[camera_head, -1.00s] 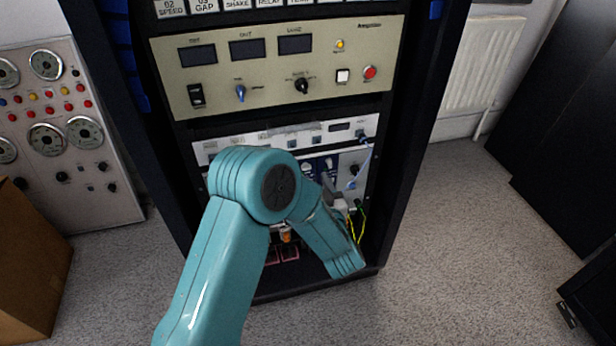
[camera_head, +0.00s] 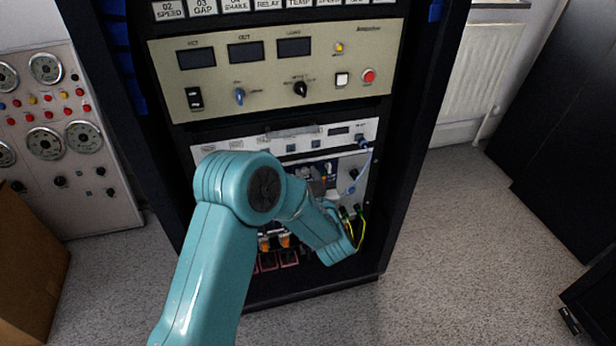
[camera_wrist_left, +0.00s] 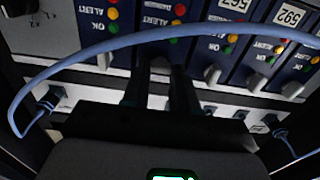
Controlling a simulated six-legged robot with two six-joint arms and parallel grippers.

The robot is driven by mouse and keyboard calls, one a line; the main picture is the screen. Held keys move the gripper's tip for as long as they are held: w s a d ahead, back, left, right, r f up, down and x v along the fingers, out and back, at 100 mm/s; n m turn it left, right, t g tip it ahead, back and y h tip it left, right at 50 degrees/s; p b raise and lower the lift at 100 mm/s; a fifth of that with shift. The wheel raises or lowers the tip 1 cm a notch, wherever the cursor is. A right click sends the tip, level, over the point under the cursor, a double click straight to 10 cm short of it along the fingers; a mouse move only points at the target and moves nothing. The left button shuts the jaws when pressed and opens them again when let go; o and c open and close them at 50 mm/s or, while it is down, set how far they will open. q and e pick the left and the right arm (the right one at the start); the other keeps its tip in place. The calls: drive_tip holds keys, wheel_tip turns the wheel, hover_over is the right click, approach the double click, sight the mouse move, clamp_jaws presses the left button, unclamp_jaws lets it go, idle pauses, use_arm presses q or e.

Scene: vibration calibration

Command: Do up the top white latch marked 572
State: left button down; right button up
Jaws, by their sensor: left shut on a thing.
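In the left wrist view, a row of dark blue modules with white latches (camera_wrist_left: 211,75) shows upside down. The dark fingers of my left gripper (camera_wrist_left: 160,88) reach in to this row. They are shut on a pale latch (camera_wrist_left: 158,64), mostly hidden between them. The label of that module is not visible, so I cannot read 572 there. In the head view, my teal left arm covers much of the rack's lower part, and the gripper is largely hidden. My right gripper is not in view.
A blue cable (camera_wrist_left: 150,38) arcs across the modules in front of my fingers. The rack (camera_head: 415,150) has a beige panel (camera_head: 275,70) above. A gauge cabinet (camera_head: 75,150) stands at the left and a cardboard box (camera_head: 30,265) below it.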

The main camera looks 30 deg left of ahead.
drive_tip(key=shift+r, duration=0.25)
use_arm(q)
drive_tip(key=m+p, duration=0.2)
drive_tip(key=m, duration=0.1)
drive_tip(key=shift+r, duration=0.15)
drive_tip(key=m+p, duration=0.4)
drive_tip(key=m, duration=0.2)
drive_tip(key=shift+w+d+m, duration=0.1)
drive_tip(key=shift+d+m, duration=0.05)
drive_tip(key=shift+m, duration=0.15)
drive_tip(key=m+p, duration=0.2)
drive_tip(key=m, duration=0.2)
drive_tip(key=shift+f, duration=0.2)
drive_tip(key=shift+f+m+p, duration=0.15)
drive_tip(key=shift+m+p, duration=0.7)
drive_tip(key=shift+m, duration=1.25)
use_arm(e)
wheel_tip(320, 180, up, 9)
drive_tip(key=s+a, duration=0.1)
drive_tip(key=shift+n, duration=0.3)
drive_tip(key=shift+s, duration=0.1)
use_arm(q)
drive_tip(key=c, duration=0.9)
unclamp_jaws()
